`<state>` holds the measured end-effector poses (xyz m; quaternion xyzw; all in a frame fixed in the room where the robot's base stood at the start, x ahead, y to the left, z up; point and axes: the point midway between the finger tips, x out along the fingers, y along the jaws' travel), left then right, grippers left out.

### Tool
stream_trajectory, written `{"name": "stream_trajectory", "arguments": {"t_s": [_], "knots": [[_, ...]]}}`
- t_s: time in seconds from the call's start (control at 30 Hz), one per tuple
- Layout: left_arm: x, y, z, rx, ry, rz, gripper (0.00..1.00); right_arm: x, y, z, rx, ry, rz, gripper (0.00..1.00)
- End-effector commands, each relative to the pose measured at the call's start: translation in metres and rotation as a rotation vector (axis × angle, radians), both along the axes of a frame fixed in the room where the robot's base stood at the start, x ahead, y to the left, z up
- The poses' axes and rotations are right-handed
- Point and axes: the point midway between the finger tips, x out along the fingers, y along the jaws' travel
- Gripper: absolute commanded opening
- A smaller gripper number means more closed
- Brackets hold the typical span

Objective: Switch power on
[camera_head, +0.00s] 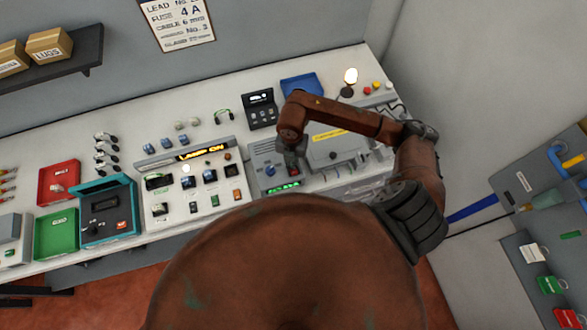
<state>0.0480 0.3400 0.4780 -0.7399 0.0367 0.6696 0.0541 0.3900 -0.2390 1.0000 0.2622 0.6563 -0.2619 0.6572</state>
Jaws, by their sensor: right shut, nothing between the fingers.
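My right arm reaches in from the right over the bench. Its gripper (291,166) points down at the grey unit (258,172) on the bench, shut with nothing in it. I cannot tell whether it touches the unit. No power switch can be made out clearly; the gripper and wrist hide part of the unit. My left gripper is not in view.
A teal case (108,206), red tray (59,170) and green tray (56,234) are further left. A lit bulb (351,76) and blue tray (301,84) are behind.

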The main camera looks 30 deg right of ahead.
Motion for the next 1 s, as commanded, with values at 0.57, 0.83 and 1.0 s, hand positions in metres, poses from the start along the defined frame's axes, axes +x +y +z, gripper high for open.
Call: {"name": "stream_trajectory", "arguments": {"t_s": [0.57, 0.83, 1.0], "knots": [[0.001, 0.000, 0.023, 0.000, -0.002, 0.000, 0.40, -0.001, 0.000, 0.033, 0.000, 0.001, 0.001, 0.00], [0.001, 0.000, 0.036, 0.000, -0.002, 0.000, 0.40, 0.000, 0.000, 0.053, 0.000, 0.000, 0.001, 0.00], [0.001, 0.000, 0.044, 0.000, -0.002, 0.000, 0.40, 0.000, 0.000, 0.066, 0.000, 0.000, 0.000, 0.00]]}}
